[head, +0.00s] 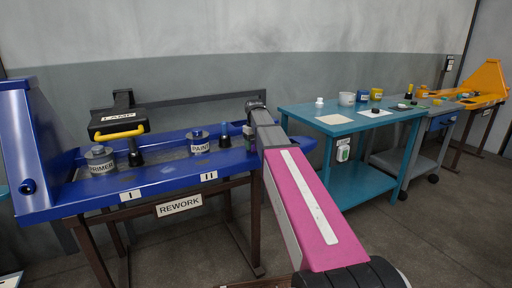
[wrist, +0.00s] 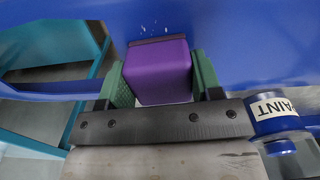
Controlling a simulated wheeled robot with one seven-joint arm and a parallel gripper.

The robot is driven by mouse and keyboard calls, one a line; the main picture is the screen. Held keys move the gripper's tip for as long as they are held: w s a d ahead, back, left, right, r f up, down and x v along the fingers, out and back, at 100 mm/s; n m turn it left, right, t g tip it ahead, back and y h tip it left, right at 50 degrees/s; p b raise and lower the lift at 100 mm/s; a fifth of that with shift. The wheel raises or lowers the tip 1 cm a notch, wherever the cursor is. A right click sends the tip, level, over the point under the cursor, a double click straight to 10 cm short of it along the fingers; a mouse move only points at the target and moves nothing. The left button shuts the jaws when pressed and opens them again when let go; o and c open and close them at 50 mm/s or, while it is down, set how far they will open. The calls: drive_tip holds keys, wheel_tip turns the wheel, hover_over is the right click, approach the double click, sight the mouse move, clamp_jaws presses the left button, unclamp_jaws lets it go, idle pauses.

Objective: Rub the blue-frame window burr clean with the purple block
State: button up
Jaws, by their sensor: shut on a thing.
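My gripper (wrist: 157,88) is shut on the purple block (wrist: 158,70), with a green finger pad on each side of it. In the wrist view the block's far end has a dark strip along it and lies close to a blue surface (wrist: 230,40). Small white specks (wrist: 148,28) show on that surface just beyond the block. I cannot tell whether the block touches the surface. In the head view my gripper (head: 249,134) is at the right end of the blue frame (head: 160,178), partly hidden by my arm. I cannot make out a window there.
A paint pot (head: 200,142) stands close to my gripper and also shows in the wrist view (wrist: 275,115). A primer pot (head: 101,160) and a lamp (head: 118,122) are further left. A teal table (head: 330,127) with small items stands right of my arm.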

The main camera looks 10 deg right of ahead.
drive_tip(key=w, duration=0.1)
drive_tip(key=w+a, duration=0.1)
drive_tip(key=w, duration=0.1)
drive_tip(key=shift+w, duration=0.15)
drive_tip(key=shift+w+a, duration=0.1)
drive_tip(key=shift+w, duration=0.25)
drive_tip(key=shift+r, duration=0.2)
wheel_tip(320, 180, up, 8)
drive_tip(key=shift+f, duration=0.2)
drive_tip(key=shift+s, duration=0.1)
